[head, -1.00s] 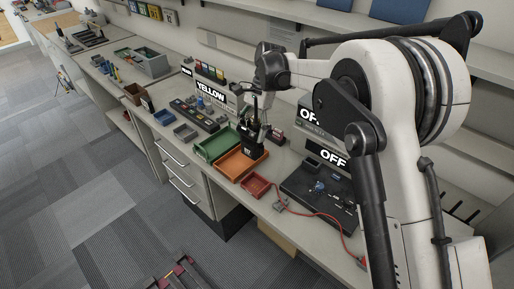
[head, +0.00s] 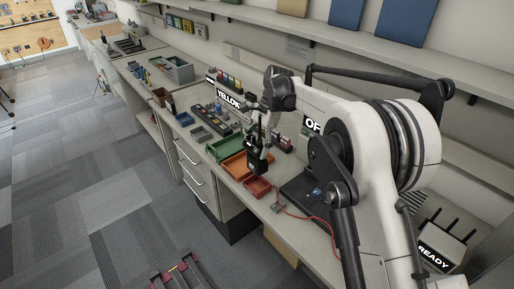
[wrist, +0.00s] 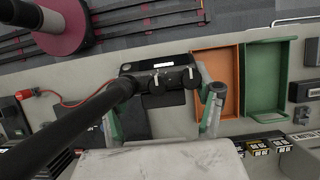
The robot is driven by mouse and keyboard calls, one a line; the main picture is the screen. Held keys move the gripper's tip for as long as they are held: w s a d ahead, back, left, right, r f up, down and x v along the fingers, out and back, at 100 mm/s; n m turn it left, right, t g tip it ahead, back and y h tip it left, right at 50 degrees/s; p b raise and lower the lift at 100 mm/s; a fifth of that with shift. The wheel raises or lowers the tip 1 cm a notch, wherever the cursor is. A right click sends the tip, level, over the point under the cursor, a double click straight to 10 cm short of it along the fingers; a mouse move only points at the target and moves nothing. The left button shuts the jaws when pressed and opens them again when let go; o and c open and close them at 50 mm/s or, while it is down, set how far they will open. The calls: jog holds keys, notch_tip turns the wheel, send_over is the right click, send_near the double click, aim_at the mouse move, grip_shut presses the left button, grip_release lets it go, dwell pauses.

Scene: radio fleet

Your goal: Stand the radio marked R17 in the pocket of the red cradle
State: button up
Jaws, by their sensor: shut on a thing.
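My gripper (head: 258,141) is shut on a black radio (head: 257,161) and holds it in front of the right part of the orange tray in the head view. In the wrist view, my gripper (wrist: 162,112) has one finger on each side of the radio (wrist: 160,82). The radio's knobs and long black antenna face the wrist camera. Its marking cannot be read. A small dark red object (head: 286,143) stands behind and right of the radio, partly hidden; I cannot tell whether it is the red cradle.
The orange tray (wrist: 236,64) and green tray (wrist: 287,72) lie side by side on the bench. A red cable (head: 305,217) crosses the bench to the right. A row of coloured items stands at the back.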

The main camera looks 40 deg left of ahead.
aim_at(256, 168)
jog(key=shift+s+b, duration=0.1)
jog(key=shift+b, duration=0.25)
jog(key=shift+f+b, duration=1.75)
jog(key=shift+f, duration=1.15)
jog(key=shift+b, duration=0.6)
jog(key=shift+f+b, duration=1.3)
jog(key=shift+f, duration=0.7)
jog(key=o, duration=1.6)
jog(key=v, duration=1.2)
jog(key=shift+d, duration=0.1)
